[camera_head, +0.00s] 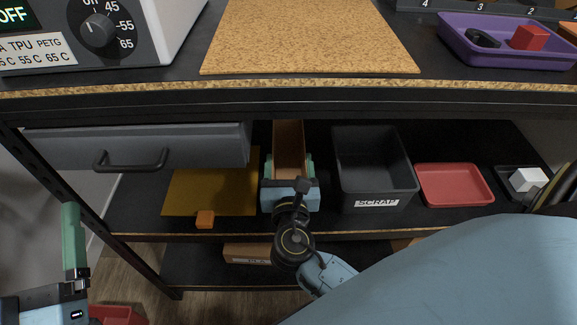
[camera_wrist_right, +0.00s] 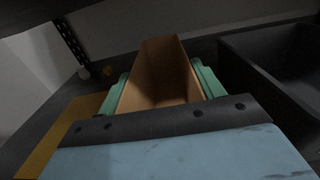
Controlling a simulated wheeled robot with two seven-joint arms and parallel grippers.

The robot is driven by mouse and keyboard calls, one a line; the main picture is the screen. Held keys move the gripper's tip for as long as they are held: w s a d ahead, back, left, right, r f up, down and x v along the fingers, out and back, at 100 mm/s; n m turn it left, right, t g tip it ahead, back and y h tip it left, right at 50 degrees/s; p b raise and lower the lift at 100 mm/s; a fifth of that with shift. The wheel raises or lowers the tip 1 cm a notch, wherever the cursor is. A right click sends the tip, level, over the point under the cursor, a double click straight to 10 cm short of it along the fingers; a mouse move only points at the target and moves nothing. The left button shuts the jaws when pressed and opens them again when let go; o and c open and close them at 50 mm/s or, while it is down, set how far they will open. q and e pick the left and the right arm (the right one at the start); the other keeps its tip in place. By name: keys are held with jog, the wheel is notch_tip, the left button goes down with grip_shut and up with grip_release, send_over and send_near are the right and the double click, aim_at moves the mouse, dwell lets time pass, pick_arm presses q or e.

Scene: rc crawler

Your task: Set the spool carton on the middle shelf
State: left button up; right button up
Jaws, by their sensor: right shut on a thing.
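The spool carton (camera_head: 289,143), an open brown cardboard box, is between the green fingers of my right gripper (camera_head: 289,165), which is shut on it. It is inside the middle shelf (camera_head: 325,218) bay, between the yellow mat and the scrap bin. The right wrist view shows the open carton (camera_wrist_right: 161,72) between the two green fingers (camera_wrist_right: 160,92). I cannot tell whether its underside touches the shelf. My left gripper (camera_head: 75,240) is at the lower left, outside the shelf; only one green finger shows clearly.
A yellow mat (camera_head: 212,185) with an orange block (camera_head: 205,219) lies left of the carton, partly under a grey drawer (camera_head: 140,146). The black scrap bin (camera_head: 375,165) stands close on its right, then a red tray (camera_head: 455,185). The worktop edge (camera_head: 300,88) overhangs the bay.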

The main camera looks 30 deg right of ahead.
pick_arm(q)
jog(key=shift+r, duration=0.1)
pick_arm(e)
jog(key=shift+f, duration=0.1)
jog(key=o, duration=1.3)
jog(key=shift+c, duration=0.2)
pick_arm(q)
jog(key=shift+r, duration=0.1)
notch_tip(320, 180, down, 10)
jog(key=a+g+y+p, duration=0.1)
jog(key=g+y+p, duration=0.1)
jog(key=g, duration=0.4)
jog(key=shift+w+a+g+p, duration=0.3)
jog(key=shift+a, duration=0.05)
pick_arm(e)
jog(key=v, duration=1.2)
jog(key=shift+s, duration=0.1)
